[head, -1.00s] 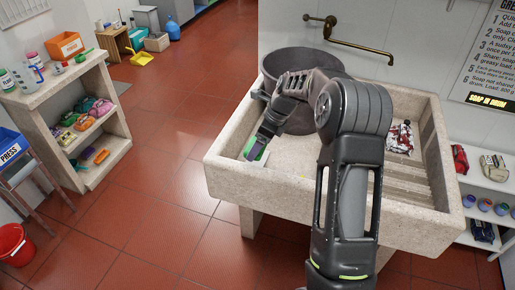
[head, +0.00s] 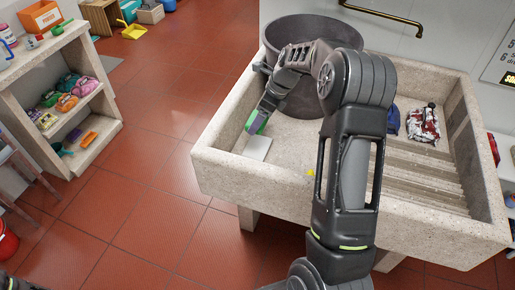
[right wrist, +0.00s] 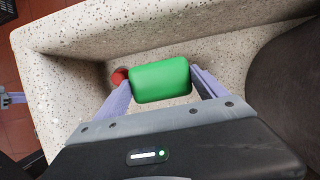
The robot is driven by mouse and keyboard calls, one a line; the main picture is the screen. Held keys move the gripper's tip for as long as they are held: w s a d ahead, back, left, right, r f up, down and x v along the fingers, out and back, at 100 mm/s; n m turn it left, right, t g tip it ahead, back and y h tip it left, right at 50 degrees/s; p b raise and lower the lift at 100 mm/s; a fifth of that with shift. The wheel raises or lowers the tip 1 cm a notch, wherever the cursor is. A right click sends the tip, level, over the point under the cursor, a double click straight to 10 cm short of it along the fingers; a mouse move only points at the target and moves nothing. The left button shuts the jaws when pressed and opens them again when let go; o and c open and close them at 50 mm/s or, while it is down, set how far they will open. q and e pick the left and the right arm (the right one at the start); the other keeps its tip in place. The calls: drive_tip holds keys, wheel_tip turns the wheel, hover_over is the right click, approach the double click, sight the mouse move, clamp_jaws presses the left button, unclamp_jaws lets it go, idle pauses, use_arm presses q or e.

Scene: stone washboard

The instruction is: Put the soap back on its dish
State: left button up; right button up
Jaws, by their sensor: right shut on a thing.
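The green soap (head: 256,123) is between the fingers of my right gripper (head: 257,119), inside the left part of the stone sink. In the right wrist view the soap (right wrist: 160,80) is a rounded green block with a purple-grey finger at each end; the right gripper (right wrist: 163,88) is shut on it. A flat white piece (head: 257,148), which looks like the dish, lies on the sink floor just in front of the soap. I cannot make it out in the right wrist view.
The stone sink (head: 222,165) has a raised rim around the soap. A large dark tub (head: 310,95) stands behind my right gripper. A red round thing (right wrist: 119,76) shows partly behind the soap. A ribbed washboard slope (head: 425,175) and a red-and-white cloth (head: 424,122) are at right.

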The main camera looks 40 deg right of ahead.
drive_tip(key=shift+w+f, duration=0.1)
drive_tip(key=shift+f, duration=0.1)
drive_tip(key=shift+r, duration=0.15)
hover_over(255, 146)
drive_tip(key=s, duration=0.1)
drive_tip(key=shift+s+d+f, duration=0.1)
drive_tip(key=shift+d+f, duration=0.15)
drive_tip(key=shift+f, duration=1.35)
drive_tip(key=shift+d+f, duration=0.2)
drive_tip(key=shift+f, duration=1.35)
drive_tip(key=shift+f, duration=0.1)
drive_tip(key=shift+f, duration=1.75)
drive_tip(key=shift+f, duration=0.2)
drive_tip(key=o, duration=1.5)
drive_tip(key=shift+c, duration=0.2)
